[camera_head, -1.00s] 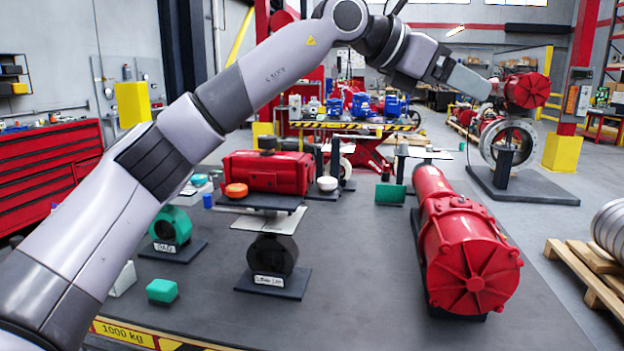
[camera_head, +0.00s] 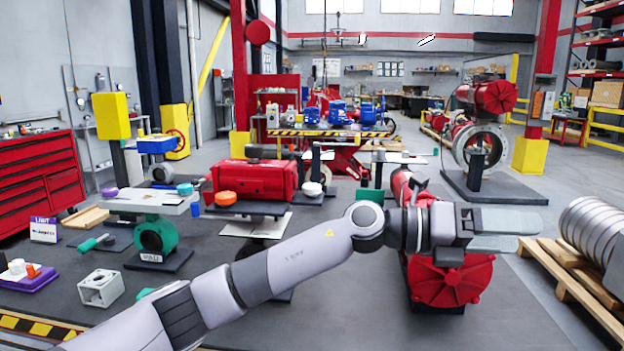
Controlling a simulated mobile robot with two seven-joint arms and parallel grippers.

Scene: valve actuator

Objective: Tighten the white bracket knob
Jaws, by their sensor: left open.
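A white round knob (camera_head: 312,189) sits at the right end of the dark bracket (camera_head: 263,208) in front of the red box-shaped actuator (camera_head: 262,180). An orange knob (camera_head: 226,198) sits at the bracket's left end. My left gripper (camera_head: 522,232) is well to the right of the white knob, in front of the large red cylinder actuator. Its two pale fingers point right and are apart, with nothing seen between them. The left forearm crosses below the bracket and hides part of its stand. My right gripper is out of view.
The large red actuator (camera_head: 445,283) lies under my left wrist. A green valve body (camera_head: 157,236) carries a grey plate with teal (camera_head: 185,189) and purple (camera_head: 109,192) knobs. A pallet (camera_head: 580,282) stands at the right.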

